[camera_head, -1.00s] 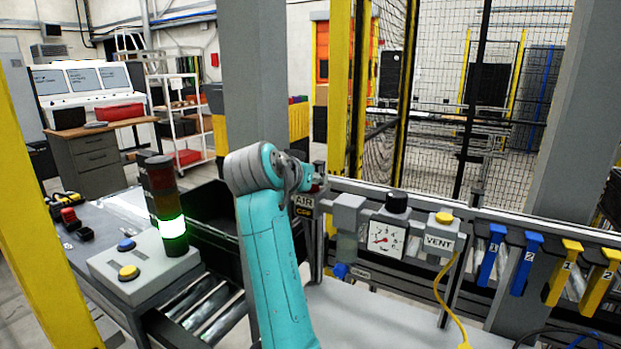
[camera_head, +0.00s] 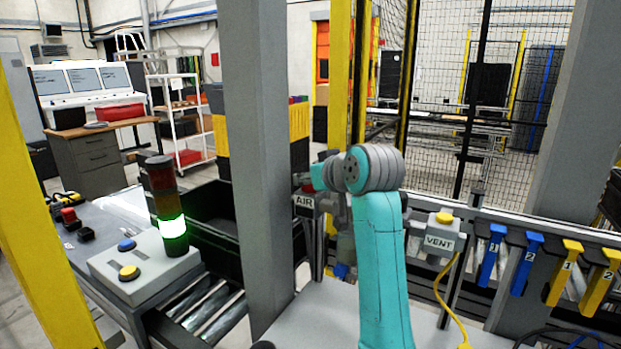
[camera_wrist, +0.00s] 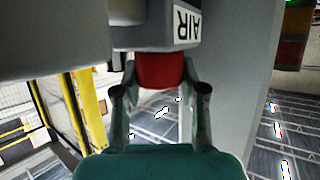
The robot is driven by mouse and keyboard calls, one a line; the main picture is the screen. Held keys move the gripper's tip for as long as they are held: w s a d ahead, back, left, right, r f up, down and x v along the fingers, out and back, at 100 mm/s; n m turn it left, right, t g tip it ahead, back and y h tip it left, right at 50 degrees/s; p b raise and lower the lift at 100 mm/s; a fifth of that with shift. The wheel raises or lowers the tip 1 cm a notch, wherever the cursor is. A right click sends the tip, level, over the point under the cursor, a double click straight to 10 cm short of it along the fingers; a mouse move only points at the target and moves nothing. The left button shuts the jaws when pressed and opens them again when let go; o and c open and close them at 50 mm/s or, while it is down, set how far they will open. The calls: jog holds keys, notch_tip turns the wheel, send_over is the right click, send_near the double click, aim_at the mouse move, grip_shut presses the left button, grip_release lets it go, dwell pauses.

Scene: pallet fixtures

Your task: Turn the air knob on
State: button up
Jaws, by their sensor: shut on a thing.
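The red air knob (camera_wrist: 160,70) is in the middle of the wrist view, beside the AIR label (camera_wrist: 186,23). My gripper (camera_wrist: 160,80) is shut on the knob, with one finger on each side of it. In the head view, the AIR plate (camera_head: 304,202) is left of my arm, and a small red part of the knob (camera_head: 309,187) shows above it. My gripper there is small and partly hidden by my teal wrist, which reaches the knob from the right. The knob's exact turn angle is hard to tell.
The VENT box (camera_head: 440,240) with a yellow button is right of my arm. Blue and yellow hooks (camera_head: 523,262) hang farther right on the rail. A grey post (camera_head: 258,150) stands close on the left.

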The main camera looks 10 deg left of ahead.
jog(key=shift+n+g+y, duration=0.8)
jog(key=shift+n+y, duration=0.1)
jog(key=shift+n, duration=0.1)
jog(key=o, duration=1.2)
jog(key=shift+c, duration=0.2)
notch_tip(320, 180, up, 10)
